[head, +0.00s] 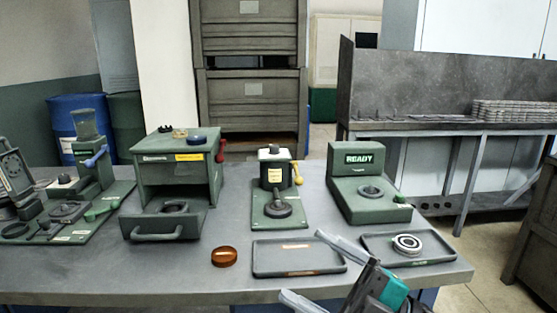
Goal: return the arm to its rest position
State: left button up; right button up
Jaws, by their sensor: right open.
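My right gripper (301,265) comes in from the bottom right, over the front of the table (150,283). Its two pale fingers point left and are spread wide apart, with nothing seen between them. The fingers are close in the picture to an empty dark tray (262,272). The upper finger and the gripper body cover parts of this tray and of the tray to its right. My left gripper is not in view.
The right tray (446,262) holds a silver ring (407,244). An amber round piece (224,257) lies left of the empty tray. Behind stand a green machine reading READY (365,158), a small press (273,172) and a cabinet with an open drawer (160,224).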

jog(key=w+d+f+m+t+h+p, duration=0.2)
jog(key=d+f+m+t+h, duration=0.7)
jog(key=f+m+h, duration=0.6)
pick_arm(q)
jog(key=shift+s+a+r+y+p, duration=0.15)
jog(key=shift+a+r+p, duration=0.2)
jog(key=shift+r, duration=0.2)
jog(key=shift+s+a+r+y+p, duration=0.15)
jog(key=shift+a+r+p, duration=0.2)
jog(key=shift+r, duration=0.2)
pick_arm(e)
jog(key=s+d+f+m+g+h, duration=0.1)
jog(key=s+f+m+g+h, duration=0.1)
jog(key=s+f, duration=0.4)
jog(key=s+d+f+m+g+h, duration=0.2)
jog(key=s+f+m+g, duration=0.2)
jog(key=f, duration=0.5)
jog(key=s+m, duration=0.1)
jog(key=m, duration=0.1)
jog(key=shift+s+d+m, duration=0.3)
jog(key=shift+s, duration=0.1)
jog(key=shift+f, duration=0.1)
